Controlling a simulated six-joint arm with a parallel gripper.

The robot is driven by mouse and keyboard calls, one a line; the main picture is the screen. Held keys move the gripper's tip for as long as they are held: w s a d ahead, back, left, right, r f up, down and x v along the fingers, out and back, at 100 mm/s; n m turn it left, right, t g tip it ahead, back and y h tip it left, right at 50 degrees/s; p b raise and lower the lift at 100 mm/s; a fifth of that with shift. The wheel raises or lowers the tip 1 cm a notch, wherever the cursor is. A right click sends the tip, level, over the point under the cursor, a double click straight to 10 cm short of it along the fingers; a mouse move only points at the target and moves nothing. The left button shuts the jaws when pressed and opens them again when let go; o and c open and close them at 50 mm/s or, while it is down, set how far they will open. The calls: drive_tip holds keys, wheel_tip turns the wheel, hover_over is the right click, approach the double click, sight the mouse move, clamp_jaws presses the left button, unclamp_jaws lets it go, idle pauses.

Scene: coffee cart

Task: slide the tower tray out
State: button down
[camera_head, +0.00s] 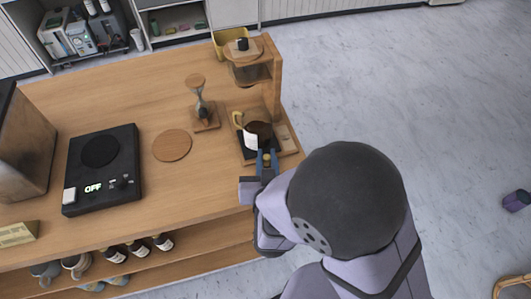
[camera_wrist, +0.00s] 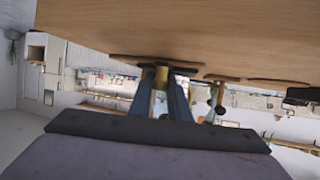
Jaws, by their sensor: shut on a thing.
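The wooden tower (camera_head: 276,88) stands at the right end of the wooden cart top, with a glass dripper (camera_head: 243,72) held high in it. The dark tower tray (camera_head: 244,153) lies low at its base, with a dark mug (camera_head: 258,130) with a yellowish handle on or just behind it; the exact contact is unclear. My gripper (camera_head: 266,164) is at the tray's front edge, shut on a small brass knob, which shows between the fingers in the wrist view (camera_wrist: 161,75). The fingers and arm hide part of the tray's front.
A lower shelf (camera_head: 205,243) holds cups and bottles. The cart top in front of the disc is clear.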

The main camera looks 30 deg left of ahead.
drive_tip(key=c, duration=1.9)
unclamp_jaws()
drive_tip(key=shift+s+d+f, duration=0.1)
drive_tip(key=shift+d+f, duration=0.05)
drive_tip(key=shift+o, duration=1.2)
drive_tip(key=shift+s, duration=0.1)
drive_tip(key=shift+r, duration=0.2)
drive_tip(key=shift+r+p, duration=0.8)
drive_tip(key=shift+r, duration=4.1)
